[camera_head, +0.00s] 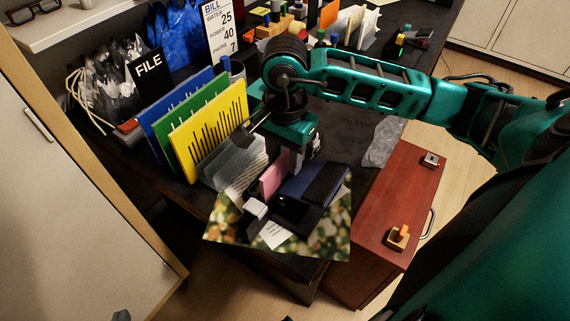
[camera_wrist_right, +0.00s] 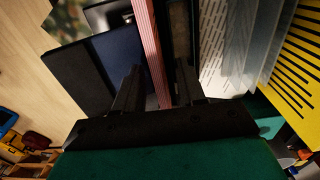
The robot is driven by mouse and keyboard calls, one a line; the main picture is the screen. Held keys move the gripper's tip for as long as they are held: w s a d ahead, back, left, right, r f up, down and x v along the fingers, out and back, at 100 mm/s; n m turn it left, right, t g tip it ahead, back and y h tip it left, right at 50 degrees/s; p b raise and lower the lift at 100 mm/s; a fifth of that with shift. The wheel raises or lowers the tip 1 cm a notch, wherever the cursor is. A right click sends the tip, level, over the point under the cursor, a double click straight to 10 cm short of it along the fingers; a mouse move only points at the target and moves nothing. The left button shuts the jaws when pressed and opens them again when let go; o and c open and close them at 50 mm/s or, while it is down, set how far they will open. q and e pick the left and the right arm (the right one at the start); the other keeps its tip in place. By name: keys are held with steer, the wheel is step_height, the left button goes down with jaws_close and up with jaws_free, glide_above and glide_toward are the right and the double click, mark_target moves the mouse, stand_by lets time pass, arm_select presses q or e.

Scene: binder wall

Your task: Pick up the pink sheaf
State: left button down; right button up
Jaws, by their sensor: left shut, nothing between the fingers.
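The pink sheaf (camera_head: 271,180) stands upright on the dark desk, between clear dividers and a dark blue folder. In the right wrist view the pink sheaf (camera_wrist_right: 151,45) shows edge-on between the two fingers of my right gripper (camera_wrist_right: 158,84). The fingers are apart on either side of it, with a gap visible on the right side. In the head view my right gripper (camera_head: 284,163) points down at the sheaf and partly hides it.
Yellow (camera_head: 209,130), green and blue binders stand left of the sheaf. A dark blue folder (camera_head: 303,183) lies close on its right. A patterned sheet (camera_head: 226,225) is at the desk's front edge. A red-brown cabinet (camera_head: 385,222) stands to the right.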

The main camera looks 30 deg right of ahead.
stand_by(0.4)
jaws_close()
